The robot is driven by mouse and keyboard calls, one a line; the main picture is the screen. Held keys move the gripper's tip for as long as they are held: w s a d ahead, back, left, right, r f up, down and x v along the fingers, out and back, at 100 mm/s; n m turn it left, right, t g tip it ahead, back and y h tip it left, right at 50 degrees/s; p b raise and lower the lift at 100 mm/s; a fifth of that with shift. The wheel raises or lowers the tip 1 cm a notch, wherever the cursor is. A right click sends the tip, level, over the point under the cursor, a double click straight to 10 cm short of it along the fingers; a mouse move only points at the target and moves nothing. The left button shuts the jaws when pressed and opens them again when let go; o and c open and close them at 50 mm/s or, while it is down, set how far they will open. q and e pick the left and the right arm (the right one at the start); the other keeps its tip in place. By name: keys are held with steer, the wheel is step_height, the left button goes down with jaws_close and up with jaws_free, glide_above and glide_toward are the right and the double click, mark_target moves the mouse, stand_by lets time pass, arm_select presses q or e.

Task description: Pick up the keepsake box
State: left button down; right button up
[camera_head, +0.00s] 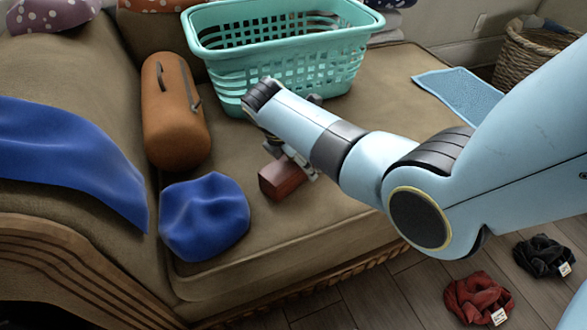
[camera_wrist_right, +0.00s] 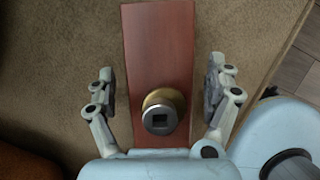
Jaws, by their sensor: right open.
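The keepsake box looks like a reddish-brown wooden block (camera_head: 281,181) lying on the tan sofa seat (camera_head: 335,215), near its front. My right gripper (camera_head: 291,163) is over it, partly hidden behind my right arm. In the right wrist view the box (camera_wrist_right: 158,45) runs lengthwise between the fingers of my open right gripper (camera_wrist_right: 160,85), with a gap on each side. A round brass fitting with a dark square centre (camera_wrist_right: 160,112) shows on the box. My left gripper is not in view.
A teal basket (camera_head: 285,45) stands behind the box. A brown cylindrical bag (camera_head: 172,110) and a crumpled blue cloth (camera_head: 204,215) lie to the left. A blue throw (camera_head: 65,155) covers the sofa arm. Red (camera_head: 477,300) and black (camera_head: 543,256) cloths lie on the floor.

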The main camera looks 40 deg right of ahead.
steer(key=shift+r, duration=0.1)
steer(key=c, duration=1.6)
